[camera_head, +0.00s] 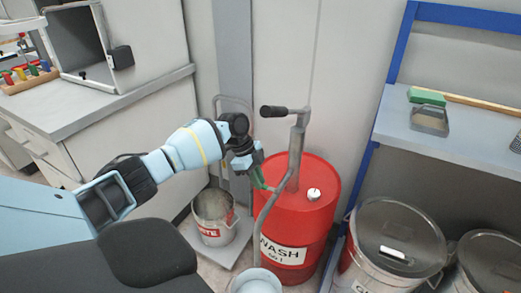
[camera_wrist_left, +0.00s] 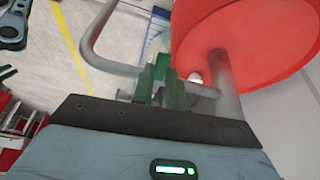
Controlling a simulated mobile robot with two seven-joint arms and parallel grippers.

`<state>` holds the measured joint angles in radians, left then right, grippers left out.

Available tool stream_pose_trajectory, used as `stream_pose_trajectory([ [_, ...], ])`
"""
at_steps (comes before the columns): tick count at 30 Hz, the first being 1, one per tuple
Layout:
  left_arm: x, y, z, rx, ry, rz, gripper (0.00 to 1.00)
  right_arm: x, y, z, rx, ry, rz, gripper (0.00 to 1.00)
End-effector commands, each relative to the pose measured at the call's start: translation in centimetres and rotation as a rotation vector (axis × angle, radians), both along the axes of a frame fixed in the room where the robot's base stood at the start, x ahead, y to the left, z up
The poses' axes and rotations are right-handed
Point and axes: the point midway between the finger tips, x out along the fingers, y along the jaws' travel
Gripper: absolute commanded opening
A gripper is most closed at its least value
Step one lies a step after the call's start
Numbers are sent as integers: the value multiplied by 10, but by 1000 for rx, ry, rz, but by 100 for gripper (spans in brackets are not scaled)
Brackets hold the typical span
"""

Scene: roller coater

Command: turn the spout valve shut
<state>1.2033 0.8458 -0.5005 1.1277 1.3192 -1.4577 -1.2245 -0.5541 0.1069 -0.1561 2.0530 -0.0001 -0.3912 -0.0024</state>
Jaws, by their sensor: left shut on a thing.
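A red drum (camera_head: 327,215) labelled WASH stands with a grey hand pump (camera_head: 297,150) upright on its top. The pump's curved grey spout (camera_head: 259,222) bends down over a pale pail (camera_head: 257,281); the spout also shows in the left wrist view (camera_wrist_left: 93,42). My left gripper (camera_head: 266,185) is at the start of the spout, beside the pump. Its green fingers (camera_wrist_left: 163,76) are shut on the spout valve, mostly hidden between and behind them. I cannot tell the valve's angle. My right gripper is not in view.
The pump's crank handle (camera_head: 273,111) sticks out left above my gripper. A white bucket (camera_head: 214,217) stands left of the drum, lidded bins (camera_head: 397,238) stand right. A blue-framed shelf (camera_head: 430,142) and a grey-topped cabinet (camera_head: 120,103) flank the spot.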

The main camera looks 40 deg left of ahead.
Motion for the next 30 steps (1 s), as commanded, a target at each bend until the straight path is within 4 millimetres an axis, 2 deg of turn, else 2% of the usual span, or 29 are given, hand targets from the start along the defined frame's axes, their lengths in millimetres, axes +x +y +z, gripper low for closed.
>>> stream_pose_trajectory([
  [1,1,1,-4,2,5,-21,0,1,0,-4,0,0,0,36],
  [9,5,2,-3,4,4,-98,0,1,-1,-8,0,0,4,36],
  [23,5,3,-2,5,6,-112,0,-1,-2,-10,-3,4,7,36],
  [24,5,3,-2,5,6,-112,16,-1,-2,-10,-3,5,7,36],
  [29,5,3,-1,4,3,-111,37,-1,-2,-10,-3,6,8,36],
  [30,6,3,-1,4,4,-110,37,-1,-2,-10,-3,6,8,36],
])
